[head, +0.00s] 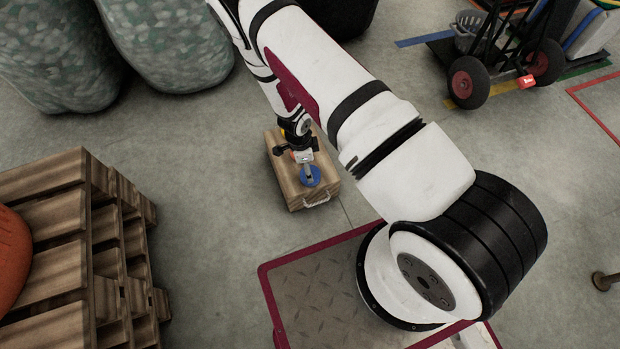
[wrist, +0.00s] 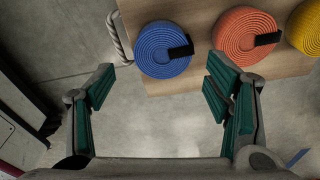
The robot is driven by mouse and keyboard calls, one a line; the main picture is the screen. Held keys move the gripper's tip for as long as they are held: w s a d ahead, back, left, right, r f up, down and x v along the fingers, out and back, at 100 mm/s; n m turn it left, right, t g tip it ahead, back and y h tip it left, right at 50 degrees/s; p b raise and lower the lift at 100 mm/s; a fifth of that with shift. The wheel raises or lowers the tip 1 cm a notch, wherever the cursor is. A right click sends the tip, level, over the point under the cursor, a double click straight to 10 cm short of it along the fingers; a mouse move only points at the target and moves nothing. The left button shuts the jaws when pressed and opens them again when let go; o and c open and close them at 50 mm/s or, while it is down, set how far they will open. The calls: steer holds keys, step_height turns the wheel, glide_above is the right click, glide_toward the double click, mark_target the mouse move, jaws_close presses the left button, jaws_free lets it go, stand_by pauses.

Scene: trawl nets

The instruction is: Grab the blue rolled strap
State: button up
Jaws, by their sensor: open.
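The blue rolled strap (wrist: 162,50) lies flat on a wooden box, a round coil with a black tab on its right side. It also shows in the head view (head: 310,177) near the box's front end, partly covered by my gripper. My gripper (wrist: 160,95) is open and empty in the wrist view, its green-padded fingers spread wide. The blue strap is ahead of the fingers, between their lines, and neither finger visibly touches it. In the head view my gripper (head: 306,165) is over the box, close to the strap.
The wooden box (head: 318,193) has a rope handle (wrist: 117,38) at its near end. An orange rolled strap (wrist: 243,35) lies beside the blue one, and a yellow one (wrist: 307,28) lies beyond it. Wooden pallets (head: 75,215) stand left. A hand truck (head: 470,82) stands at upper right.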

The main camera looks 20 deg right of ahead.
steer(key=shift+d+f+b, duration=0.15)
steer(key=shift+f+b, duration=0.5)
steer(key=shift+f, duration=0.5)
steer(key=shift+d+f+b, duration=0.2)
steer(key=shift+f+b, duration=0.4)
steer(key=shift+f, duration=0.6)
steer(key=shift+d+f+b, duration=0.15)
steer(key=shift+f+b, duration=0.5)
steer(key=shift+f, duration=0.5)
steer(key=shift+r, duration=0.1)
steer(key=shift+c, duration=0.6)
steer(key=c, duration=0.9)
steer(key=shift+w, duration=0.1)
